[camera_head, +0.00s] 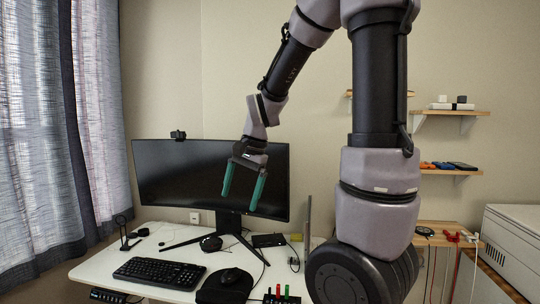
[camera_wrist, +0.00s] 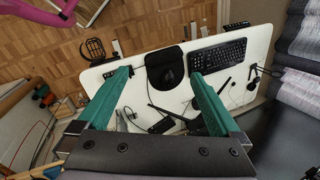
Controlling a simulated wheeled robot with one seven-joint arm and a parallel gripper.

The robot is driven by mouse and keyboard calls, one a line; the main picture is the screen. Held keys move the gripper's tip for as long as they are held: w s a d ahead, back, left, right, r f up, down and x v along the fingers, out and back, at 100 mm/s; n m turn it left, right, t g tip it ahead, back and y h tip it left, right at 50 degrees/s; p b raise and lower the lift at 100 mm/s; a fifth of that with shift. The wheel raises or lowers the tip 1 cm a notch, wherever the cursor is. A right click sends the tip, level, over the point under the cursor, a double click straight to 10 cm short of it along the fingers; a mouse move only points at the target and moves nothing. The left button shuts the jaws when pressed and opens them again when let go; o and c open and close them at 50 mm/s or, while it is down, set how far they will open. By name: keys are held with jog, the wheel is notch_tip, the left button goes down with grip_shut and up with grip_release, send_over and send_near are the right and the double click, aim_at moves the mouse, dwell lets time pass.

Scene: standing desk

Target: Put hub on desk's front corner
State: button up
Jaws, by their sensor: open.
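The white desk (camera_head: 195,232) stands below me; it also shows in the wrist view (camera_wrist: 225,42). A small flat black box (camera_head: 268,240), which looks like the hub, lies on it right of the monitor stand; a similar dark box shows in the wrist view (camera_wrist: 161,126). I cannot be sure that it is the hub. My gripper (camera_head: 238,203) is open and empty in front of the monitor, above the desk. Its green fingers are spread apart in the wrist view (camera_wrist: 162,74). The right front of the desk is partly hidden by my arm in the head view.
The monitor (camera_head: 190,180) stands at the back. The keyboard (camera_head: 160,272) and mouse pad (camera_head: 215,290) with a mouse lie toward the front. A black holder with red and green pieces (camera_head: 282,298) is at the front right. Cables lie near the box. Wall shelves (camera_head: 450,112) are at right.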

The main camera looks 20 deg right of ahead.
jog(key=s+d+r+n+t, duration=0.3)
jog(key=s+r+n+t, duration=0.2)
jog(key=s+r, duration=0.7)
jog(key=shift+s+n+h, duration=0.3)
jog(key=shift+s+n, duration=0.1)
jog(key=shift+n, duration=0.1)
